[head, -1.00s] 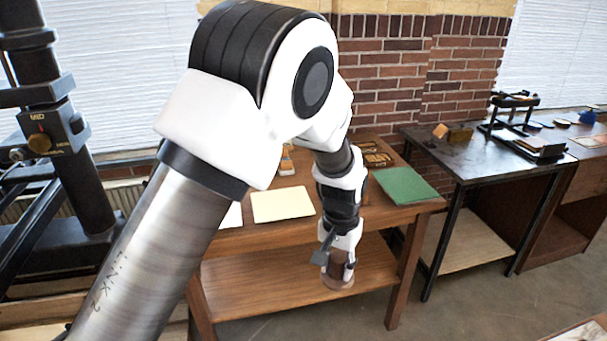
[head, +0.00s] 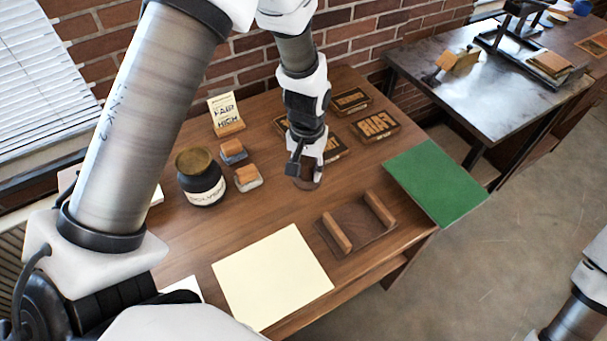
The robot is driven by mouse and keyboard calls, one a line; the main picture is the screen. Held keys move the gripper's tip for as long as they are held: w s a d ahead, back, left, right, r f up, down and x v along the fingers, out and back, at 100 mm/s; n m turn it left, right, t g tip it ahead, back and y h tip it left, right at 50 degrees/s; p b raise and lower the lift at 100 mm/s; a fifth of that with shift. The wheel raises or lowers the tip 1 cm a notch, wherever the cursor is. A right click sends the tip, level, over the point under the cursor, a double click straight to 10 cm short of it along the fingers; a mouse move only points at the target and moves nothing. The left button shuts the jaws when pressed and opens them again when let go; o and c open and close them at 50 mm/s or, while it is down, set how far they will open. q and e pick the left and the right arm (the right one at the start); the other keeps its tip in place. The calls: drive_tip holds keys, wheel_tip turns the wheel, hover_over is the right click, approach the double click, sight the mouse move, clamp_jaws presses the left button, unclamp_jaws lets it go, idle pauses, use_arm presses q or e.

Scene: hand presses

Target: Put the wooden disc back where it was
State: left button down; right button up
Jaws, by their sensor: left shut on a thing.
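My left gripper (head: 306,168) comes down from the top of the head view and is shut on the wooden disc (head: 307,183). The disc is a small brown piece, seen partly behind the fingers. It appears to be held above the wooden table (head: 200,243), in front of the carved type blocks; its exact height I cannot tell.
Carved blocks (head: 375,125) lie behind the gripper. A dark jar (head: 202,180), small wood-topped stamps (head: 247,177) and a card stand (head: 225,114) are to the left. A cream sheet (head: 272,277) lies in front, a green mat (head: 436,182) at right. A dark press table (head: 470,75) stands beyond.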

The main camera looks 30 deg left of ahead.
sight(308, 181)
use_arm(q)
drive_tip(key=f+p, duration=0.1)
drive_tip(key=f, duration=0.3)
drive_tip(key=shift+w+f, duration=0.1)
drive_tip(key=shift+w, duration=0.1)
drive_tip(key=shift+s+d+f, duration=0.15)
drive_tip(key=shift+f, duration=0.2)
drive_tip(key=shift+a+f, duration=0.2)
drive_tip(key=shift+f, duration=0.05)
drive_tip(key=c, duration=0.7)
unclamp_jaws()
drive_tip(key=shift+d, duration=0.1)
drive_tip(key=shift+r, duration=0.2)
wheel_tip(308, 181, up, 11)
drive_tip(key=shift+f+b, duration=0.15)
drive_tip(key=shift+b, duration=1.1)
drive_tip(key=shift+r, duration=0.55)
